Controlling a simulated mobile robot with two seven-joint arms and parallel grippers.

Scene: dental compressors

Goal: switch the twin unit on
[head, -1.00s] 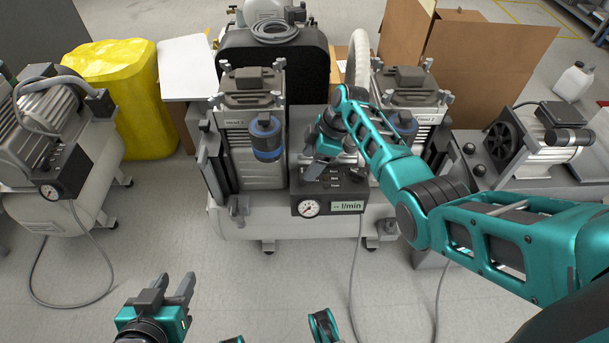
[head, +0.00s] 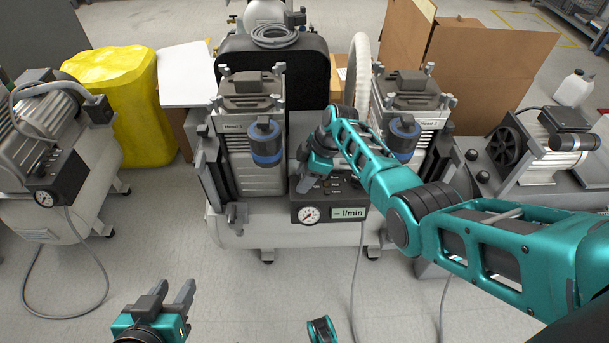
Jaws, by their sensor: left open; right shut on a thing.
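The twin unit (head: 262,232) stands in the middle of the head view, with two upright compressor heads on a pale tank. Its dark control panel (head: 347,213) faces me at the front, with a round gauge, an l/min label and small labelled buttons. My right gripper (head: 304,183) reaches in from the right and is at the panel's upper left corner, pointing down. Its fingers are shut on a small control there, which the gripper mostly hides. My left gripper (head: 170,297) is open and empty, low at the left over bare floor, well away from the unit.
Another compressor (head: 62,150) with its own gauge panel stands at the left, beside a yellow bag (head: 122,100). A further unit (head: 540,150) is at the right, partly behind my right arm. A cardboard box (head: 480,65) stands behind.

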